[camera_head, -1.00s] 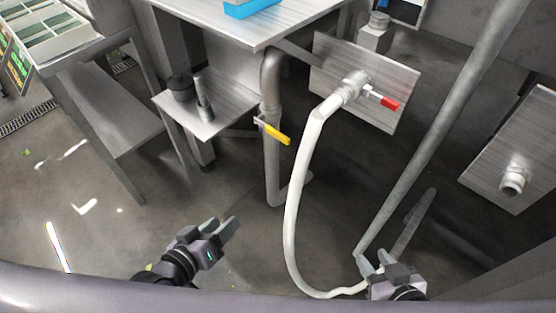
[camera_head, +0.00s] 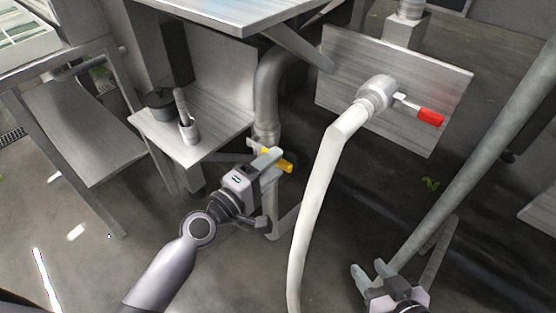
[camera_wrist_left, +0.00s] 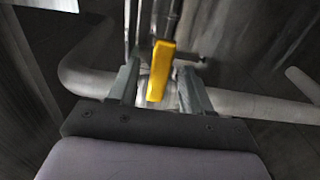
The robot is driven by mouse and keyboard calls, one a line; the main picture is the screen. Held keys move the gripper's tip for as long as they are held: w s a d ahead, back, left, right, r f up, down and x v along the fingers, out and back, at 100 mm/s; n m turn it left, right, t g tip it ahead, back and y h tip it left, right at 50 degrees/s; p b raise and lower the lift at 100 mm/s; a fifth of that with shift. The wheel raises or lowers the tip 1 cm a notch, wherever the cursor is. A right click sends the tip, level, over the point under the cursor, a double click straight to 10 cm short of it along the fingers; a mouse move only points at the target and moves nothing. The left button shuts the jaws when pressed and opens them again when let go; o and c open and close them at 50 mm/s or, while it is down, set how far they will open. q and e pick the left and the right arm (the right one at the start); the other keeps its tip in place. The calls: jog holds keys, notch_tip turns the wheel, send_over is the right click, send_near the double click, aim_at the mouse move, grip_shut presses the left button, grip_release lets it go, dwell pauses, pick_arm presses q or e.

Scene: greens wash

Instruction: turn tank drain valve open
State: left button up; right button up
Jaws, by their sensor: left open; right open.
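A yellow valve lever (camera_head: 287,166) sits on the grey drain pipe (camera_head: 268,90) below the steel tabletop. My left gripper (camera_head: 275,161) is open at the lever, and its fingers partly hide the lever and valve body in the head view. In the left wrist view the yellow lever (camera_wrist_left: 160,72) stands between the two spread fingers, with a gap showing on each side. My right gripper (camera_head: 371,269) is open and empty at the lower right, beside the white hose.
A white hose (camera_head: 313,210) hangs from a fitting with a red lever (camera_head: 430,117) on a steel plate (camera_head: 345,60), right of the pipe. A low shelf (camera_head: 205,142) with a dark pot (camera_head: 160,104) stands left. A slanted grey pole (camera_head: 490,150) runs at the right.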

pick_arm(q)
jog(key=shift+x, duration=1.2)
